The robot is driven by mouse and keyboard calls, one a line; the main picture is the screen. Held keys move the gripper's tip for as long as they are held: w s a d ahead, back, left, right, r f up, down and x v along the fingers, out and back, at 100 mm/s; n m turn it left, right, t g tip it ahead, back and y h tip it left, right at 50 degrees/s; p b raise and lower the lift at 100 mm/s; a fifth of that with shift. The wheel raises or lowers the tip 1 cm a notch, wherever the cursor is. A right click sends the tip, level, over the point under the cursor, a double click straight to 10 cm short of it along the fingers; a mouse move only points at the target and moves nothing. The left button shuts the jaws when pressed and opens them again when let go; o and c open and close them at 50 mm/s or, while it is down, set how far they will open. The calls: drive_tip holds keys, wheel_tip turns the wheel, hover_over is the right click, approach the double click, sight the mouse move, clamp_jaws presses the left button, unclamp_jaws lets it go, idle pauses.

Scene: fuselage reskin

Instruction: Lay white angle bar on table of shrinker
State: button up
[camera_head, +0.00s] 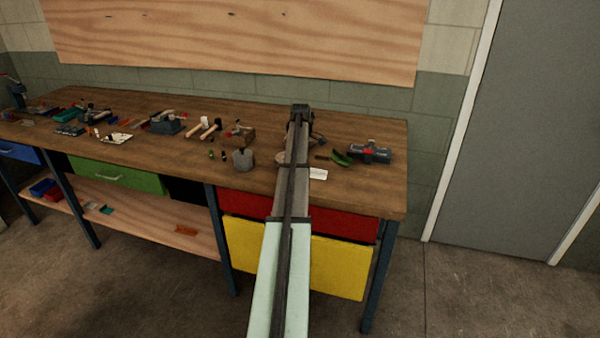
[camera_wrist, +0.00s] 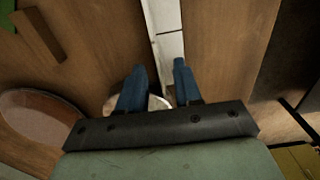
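A white angle bar (camera_wrist: 167,45) runs from the top of the wrist view down to between my fingers. In the head view a short white piece (camera_head: 318,174), apparently this bar, lies on the workbench just right of my arm. My gripper (camera_wrist: 160,66) is open, with its two blue fingers apart on either side of the bar's line. I cannot tell whether the bar lies between the fingertips or below them. A pale rounded shape (camera_wrist: 156,103) is partly hidden behind the left finger. I cannot tell for sure which tool is the shrinker.
The wooden workbench (camera_head: 370,190) holds a grey vise-like tool with red (camera_head: 370,152), a green-handled tool (camera_head: 342,158), a grey block (camera_head: 243,159) and mallets (camera_head: 209,128). A round wooden piece (camera_wrist: 38,117) is left of my gripper. The bench's right front corner is clear.

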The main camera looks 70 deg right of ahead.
drive_tip(key=shift+f, duration=0.2)
clamp_jaws()
drive_tip(key=shift+r, duration=0.1)
idle(0.4)
wheel_tip(320, 180, up, 9)
drive_tip(key=s+d, duration=2)
drive_tip(key=d, duration=0.1)
drive_tip(key=shift+s+r, duration=0.4)
drive_tip(key=shift+r, duration=0.05)
